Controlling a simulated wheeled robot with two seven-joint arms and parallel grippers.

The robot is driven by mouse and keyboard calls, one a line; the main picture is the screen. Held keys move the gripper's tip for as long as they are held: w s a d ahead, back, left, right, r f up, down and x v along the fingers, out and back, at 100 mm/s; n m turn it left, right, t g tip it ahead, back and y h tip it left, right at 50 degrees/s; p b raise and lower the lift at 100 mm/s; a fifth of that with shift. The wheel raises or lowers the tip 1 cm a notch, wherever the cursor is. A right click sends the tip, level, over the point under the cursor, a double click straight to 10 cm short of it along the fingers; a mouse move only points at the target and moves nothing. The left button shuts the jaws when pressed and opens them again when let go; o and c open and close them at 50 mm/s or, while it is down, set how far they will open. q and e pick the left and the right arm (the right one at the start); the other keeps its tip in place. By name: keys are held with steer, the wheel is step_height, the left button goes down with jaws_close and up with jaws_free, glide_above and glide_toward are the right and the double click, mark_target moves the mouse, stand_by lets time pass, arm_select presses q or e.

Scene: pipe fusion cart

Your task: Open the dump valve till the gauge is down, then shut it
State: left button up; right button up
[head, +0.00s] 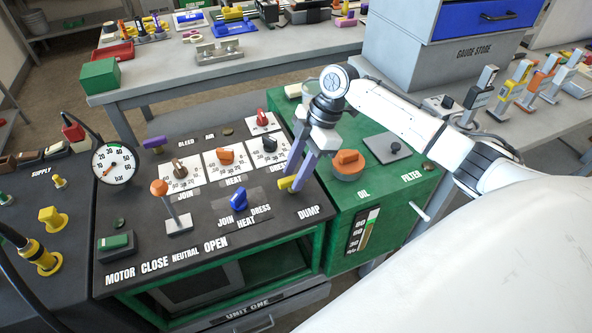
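The dump valve's yellow handle (286,184) sits at the right end of the black panel, above the DUMP label. My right gripper (294,182) reaches down to it with purple fingers. The fingertips are at the handle, and its yellow end shows to their left. Whether they press on it or stand just around it is unclear. The gripper hides the valve's base. The round white gauge (114,163) stands at the panel's left, with numbers up to 60. Its red needle appears to point to the lower left, near the scale's low end. My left gripper is out of view.
An orange-knobbed lever (172,207) stands upright near the MOTOR and CLOSE labels. A blue knob (238,201) is left of the dump valve. Another bench (150,77) stands behind.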

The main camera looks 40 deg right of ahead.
steer(key=w+v, duration=0.1)
steer(key=v, duration=0.9)
steer(key=shift+s+r+b, duration=0.15)
steer(key=shift+s+b, duration=0.2)
steer(key=shift+s, duration=0.15)
steer(key=shift+d, duration=0.1)
